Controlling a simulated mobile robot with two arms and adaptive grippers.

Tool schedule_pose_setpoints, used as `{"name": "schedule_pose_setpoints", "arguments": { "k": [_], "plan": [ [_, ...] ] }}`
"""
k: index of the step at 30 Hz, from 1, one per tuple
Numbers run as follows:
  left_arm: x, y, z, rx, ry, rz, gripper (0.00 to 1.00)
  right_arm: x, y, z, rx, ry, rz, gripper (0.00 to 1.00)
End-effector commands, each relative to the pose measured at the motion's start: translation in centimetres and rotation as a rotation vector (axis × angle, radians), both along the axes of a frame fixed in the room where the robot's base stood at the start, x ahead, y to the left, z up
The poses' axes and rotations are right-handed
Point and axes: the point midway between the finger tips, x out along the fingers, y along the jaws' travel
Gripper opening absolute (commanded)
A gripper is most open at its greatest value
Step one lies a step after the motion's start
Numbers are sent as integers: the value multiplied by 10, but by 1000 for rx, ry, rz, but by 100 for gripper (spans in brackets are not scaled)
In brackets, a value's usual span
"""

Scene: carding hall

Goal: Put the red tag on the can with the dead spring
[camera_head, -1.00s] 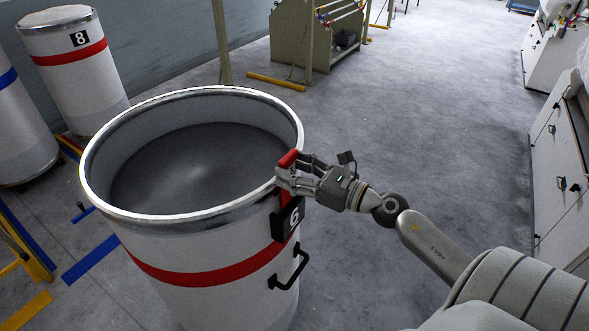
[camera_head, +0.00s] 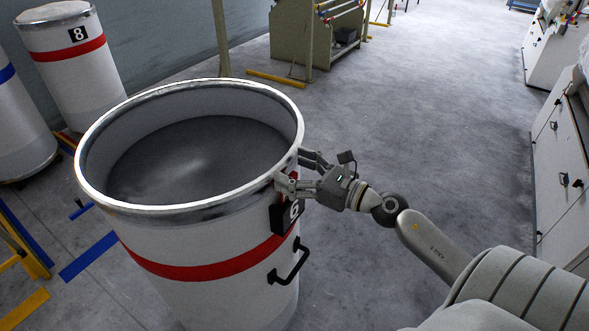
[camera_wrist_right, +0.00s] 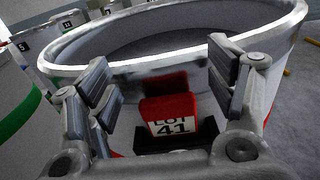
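A large white can (camera_head: 215,290) with a red band, a metal rim and a black plate numbered 6 (camera_head: 292,212) stands in the middle. A grey surface (camera_head: 190,160) lies inside it, below the rim. My right gripper (camera_head: 293,172) is at the can's right rim with its fingers spread. In the right wrist view the red tag (camera_wrist_right: 168,108), marked LOT 41, is at the can's outer wall below the rim, between the open fingers with gaps on both sides. Whether it touches the can I cannot tell. My left gripper is not in view.
Can 8 (camera_head: 75,65) and another white can with a blue band (camera_head: 18,125) stand at the left. A black handle (camera_head: 288,262) sticks out from can 6. White machine cabinets (camera_head: 560,160) line the right. The floor between is clear.

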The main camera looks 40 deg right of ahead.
Motion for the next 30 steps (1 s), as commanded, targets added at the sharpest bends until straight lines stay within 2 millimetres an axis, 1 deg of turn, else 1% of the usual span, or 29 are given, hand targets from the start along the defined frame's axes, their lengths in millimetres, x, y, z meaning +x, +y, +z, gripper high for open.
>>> {"name": "schedule_pose_setpoints", "arguments": {
  "k": [8, 11, 14, 17, 24, 27, 30],
  "plan": [
    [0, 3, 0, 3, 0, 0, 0, -1, 0, 0, 1, 1, 0, 78],
    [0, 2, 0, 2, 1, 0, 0, -6, -2, -1, 3, 3, 0, 78],
    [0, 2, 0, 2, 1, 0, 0, -17, -7, -2, 3, 5, -2, 78],
    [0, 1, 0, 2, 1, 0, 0, -33, -13, -1, 3, 4, -3, 78],
    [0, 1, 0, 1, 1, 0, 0, -76, -32, -1, 3, 3, -4, 78],
    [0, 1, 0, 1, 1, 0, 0, -91, -37, 0, 2, 2, -2, 78],
    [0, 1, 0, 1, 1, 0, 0, -102, -42, 0, 2, 2, -2, 78]
  ]
}}
